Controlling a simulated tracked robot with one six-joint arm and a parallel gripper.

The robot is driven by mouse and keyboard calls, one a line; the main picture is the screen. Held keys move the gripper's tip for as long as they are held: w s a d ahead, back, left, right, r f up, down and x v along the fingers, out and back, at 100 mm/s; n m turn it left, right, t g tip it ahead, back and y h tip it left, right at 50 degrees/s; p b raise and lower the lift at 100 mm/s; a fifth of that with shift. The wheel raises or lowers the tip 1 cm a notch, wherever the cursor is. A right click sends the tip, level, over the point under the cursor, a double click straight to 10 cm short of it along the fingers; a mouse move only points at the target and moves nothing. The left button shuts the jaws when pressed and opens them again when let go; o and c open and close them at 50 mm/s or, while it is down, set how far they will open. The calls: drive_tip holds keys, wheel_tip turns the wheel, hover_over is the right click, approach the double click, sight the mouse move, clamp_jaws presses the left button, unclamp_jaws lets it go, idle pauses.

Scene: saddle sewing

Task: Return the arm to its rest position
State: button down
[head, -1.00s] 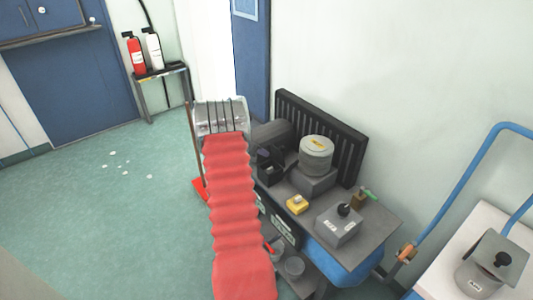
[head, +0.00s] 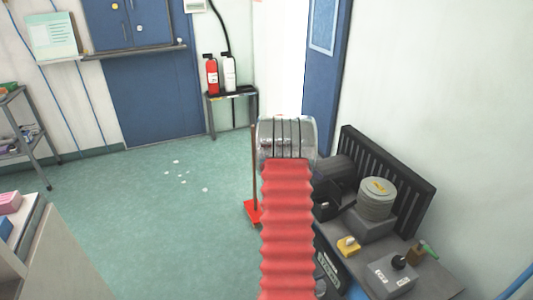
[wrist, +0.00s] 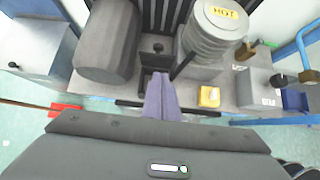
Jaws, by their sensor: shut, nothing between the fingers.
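My arm, in a red ribbed sleeve, reaches forward in the head view and ends in a silver wrist housing. My gripper (wrist: 158,96) shows in the wrist view as purple-grey fingers pressed together, with nothing between them. It is above or in front of the grey workbench (head: 425,262); the exact gap cannot be told. In the head view the fingers are hidden behind the wrist housing.
The bench carries a round grey canister (head: 376,198), a yellow block (head: 348,246) and a grey box with a black knob (head: 391,276). A dark ribbed panel (head: 390,180) stands behind. Fire extinguishers (head: 220,73) stand farther back. A cabinet is lower left. Open green floor (head: 160,215) lies left.

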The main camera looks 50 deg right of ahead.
idle(0.4)
drive_tip(key=s+a+f+m+y, duration=0.2)
drive_tip(key=a+f+m, duration=0.2)
drive_tip(key=a+m, duration=0.35)
drive_tip(key=w+a+r+m+t+y, duration=0.15)
drive_tip(key=a+r, duration=0.25)
drive_tip(key=a, duration=0.5)
drive_tip(key=w+a+r+m+t, duration=0.1)
drive_tip(key=w+a+r+m, duration=0.25)
drive_tip(key=a, duration=0.65)
drive_tip(key=w+a+r+m+t+y, duration=0.15)
drive_tip(key=a+r, duration=0.25)
drive_tip(key=a, duration=0.5)
drive_tip(key=s+a+r+t, duration=0.2)
drive_tip(key=a+r, duration=0.2)
drive_tip(key=a, duration=0.6)
drive_tip(key=s+a+r+n+t+y, duration=0.1)
drive_tip(key=a+r, duration=0.3)
drive_tip(key=a, duration=0.7)
drive_tip(key=s+a+r+n+t+y, duration=0.1)
drive_tip(key=s+a+r+t, duration=0.2)
drive_tip(key=a, duration=0.8)
drive_tip(key=shift+r, duration=0.75)
